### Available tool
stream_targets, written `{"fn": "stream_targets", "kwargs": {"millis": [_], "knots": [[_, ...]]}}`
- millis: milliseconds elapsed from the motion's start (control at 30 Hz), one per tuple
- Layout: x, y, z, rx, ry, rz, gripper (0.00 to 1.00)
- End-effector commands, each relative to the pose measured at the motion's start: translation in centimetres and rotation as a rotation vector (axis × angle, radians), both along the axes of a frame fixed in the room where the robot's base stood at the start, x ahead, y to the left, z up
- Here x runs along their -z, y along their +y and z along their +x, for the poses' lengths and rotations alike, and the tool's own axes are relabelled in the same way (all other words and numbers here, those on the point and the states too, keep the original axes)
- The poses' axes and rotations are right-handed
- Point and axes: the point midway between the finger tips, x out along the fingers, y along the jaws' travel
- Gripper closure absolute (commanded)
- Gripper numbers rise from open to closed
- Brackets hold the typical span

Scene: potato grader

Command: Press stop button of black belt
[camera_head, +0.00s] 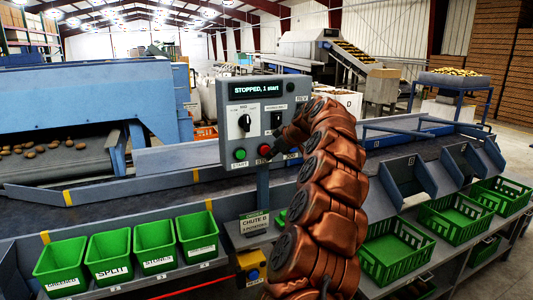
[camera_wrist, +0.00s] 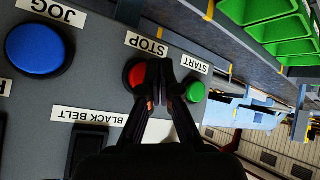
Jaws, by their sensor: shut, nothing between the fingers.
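The grey control panel (camera_head: 262,96) stands on a post in the head view, and its display (camera_head: 256,88) reads "STOPPED, 1 start". The red stop button (camera_head: 264,150) sits on its lower edge, right of the green start button (camera_head: 239,154). In the wrist view, upside down, the red button (camera_wrist: 134,73) is under a STOP label beside a BLACK BELT label (camera_wrist: 88,116). My gripper (camera_wrist: 162,72) is shut and empty, its fingertips over the red button's edge, between it and the green button (camera_wrist: 196,91). I cannot tell whether they touch the red button.
A blue JOG button (camera_wrist: 38,48) is on the panel in the wrist view. A black knob (camera_head: 245,122) and a black switch (camera_head: 277,120) are above the buttons. Green bins (camera_head: 108,262) line the front left, and green crates (camera_head: 395,255) the right.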

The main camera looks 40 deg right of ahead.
Motion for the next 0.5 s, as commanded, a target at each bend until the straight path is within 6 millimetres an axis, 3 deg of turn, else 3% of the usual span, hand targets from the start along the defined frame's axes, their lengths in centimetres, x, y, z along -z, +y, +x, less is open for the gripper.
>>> {"fn": "stream_targets", "kwargs": {"millis": [500], "knots": [[0.3,1.2,-3.4,-0.001,-0.002,0.0,1.0]]}}
